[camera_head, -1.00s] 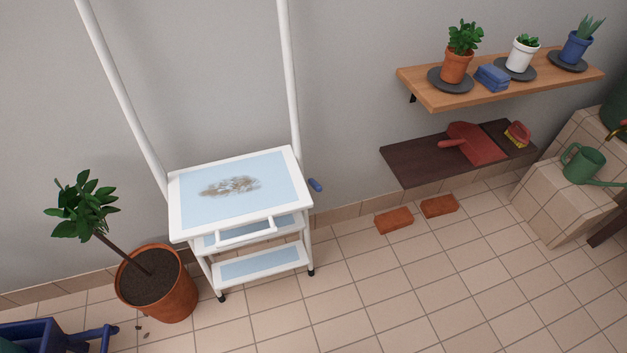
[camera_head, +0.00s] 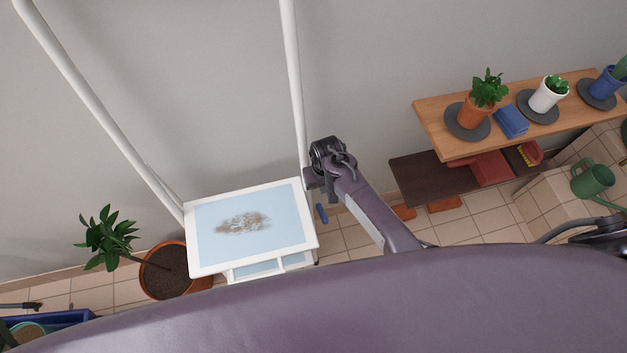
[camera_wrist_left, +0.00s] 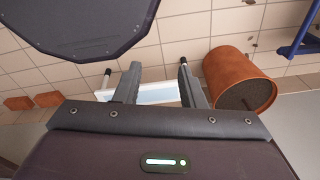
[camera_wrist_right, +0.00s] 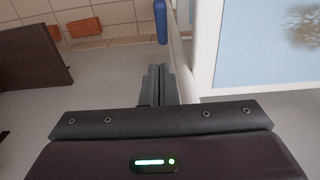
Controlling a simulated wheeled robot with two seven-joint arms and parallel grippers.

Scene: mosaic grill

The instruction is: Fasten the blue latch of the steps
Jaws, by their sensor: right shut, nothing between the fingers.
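The steps (camera_head: 195,265) are a white-framed unit with pale blue treads and two tall white rails, standing by the wall. The blue latch (camera_head: 321,213) hangs beside the right edge of the top tread, next to the right rail; it also shows in the right wrist view (camera_wrist_right: 160,22), ahead of the fingers. My right gripper (camera_head: 309,180) is shut and empty, close to the right rail and apart from the latch. In the left wrist view my left gripper (camera_wrist_left: 158,72) is open and empty, with part of the steps visible beyond its fingers.
A potted plant (camera_head: 165,285) stands left of the steps. A wooden shelf (camera_head: 450,145) with pots and a dark lower shelf (camera_head: 415,178) are right of my right arm. Bricks (camera_head: 445,204) lie on the floor. My own purple body hides the foreground.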

